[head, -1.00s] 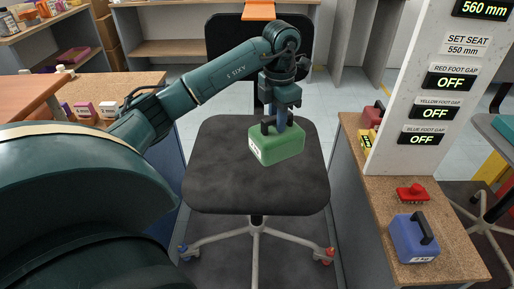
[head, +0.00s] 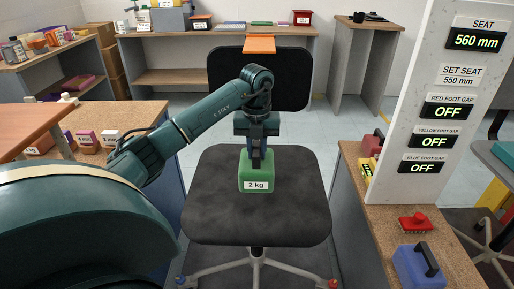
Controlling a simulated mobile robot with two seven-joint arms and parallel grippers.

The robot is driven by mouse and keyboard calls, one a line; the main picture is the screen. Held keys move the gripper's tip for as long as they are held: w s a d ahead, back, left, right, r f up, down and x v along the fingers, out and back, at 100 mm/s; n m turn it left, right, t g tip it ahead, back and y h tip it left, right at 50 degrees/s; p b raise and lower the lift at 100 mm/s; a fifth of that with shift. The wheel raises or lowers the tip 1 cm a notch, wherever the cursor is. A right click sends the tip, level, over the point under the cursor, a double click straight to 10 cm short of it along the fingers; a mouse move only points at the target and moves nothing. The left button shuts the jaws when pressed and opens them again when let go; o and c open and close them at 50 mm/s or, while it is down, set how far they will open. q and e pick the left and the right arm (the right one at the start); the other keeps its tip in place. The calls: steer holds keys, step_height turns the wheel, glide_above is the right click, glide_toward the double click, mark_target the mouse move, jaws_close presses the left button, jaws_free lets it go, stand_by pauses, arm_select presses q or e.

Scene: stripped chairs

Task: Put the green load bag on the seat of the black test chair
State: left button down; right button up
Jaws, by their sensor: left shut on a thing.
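The green load bag (head: 257,172), labelled 2 kg, is over the middle of the dark seat (head: 285,210) of the black test chair. My left gripper (head: 257,155) is shut on the bag's handle from above, and the fingers hide most of the handle. The bag is upright with its label facing me. I cannot tell whether its underside touches the seat. The chair's black backrest (head: 290,80) stands behind my arm. My right gripper is not in view.
At left stands a bench (head: 135,108) with small boxes. An orange piece (head: 259,44) tops the backrest.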

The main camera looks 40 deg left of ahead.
arm_select(q)
steer(key=shift+f, duration=0.6)
steer(key=shift+f+b, duration=0.45)
steer(key=shift+f, duration=1.55)
steer(key=c, duration=1.7)
jaws_free()
steer(key=shift+f, duration=0.3)
steer(key=o, duration=0.4)
steer(key=shift+r, duration=0.15)
